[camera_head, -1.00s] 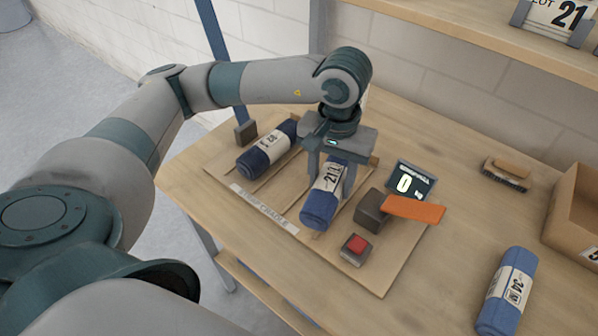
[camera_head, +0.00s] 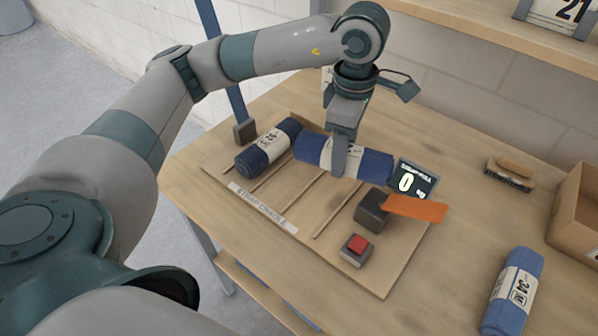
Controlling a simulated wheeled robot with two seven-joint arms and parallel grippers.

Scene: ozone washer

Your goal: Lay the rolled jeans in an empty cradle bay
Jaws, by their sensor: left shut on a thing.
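My left gripper (camera_head: 340,158) is shut on a rolled pair of blue jeans (camera_head: 371,163) with a white paper band. The roll lies crosswise to the cradle's slats, over the back part of the cradle; it appears raised, but its exact height is hard to judge. The wooden strap cradle (camera_head: 262,208) has thin slats forming bays. A darker rolled jeans (camera_head: 257,161) lies in the left bay. The bays to its right look empty at their front. Another blue rolled jeans (camera_head: 511,292) lies on the table at the front right. My right gripper is not in view.
A small display reading 0 (camera_head: 412,180), a dark block with an orange strip (camera_head: 415,208) and a red button (camera_head: 357,244) sit right of the bays. A brush (camera_head: 508,174) and cardboard box (camera_head: 579,215) are farther right. Bare table lies between.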

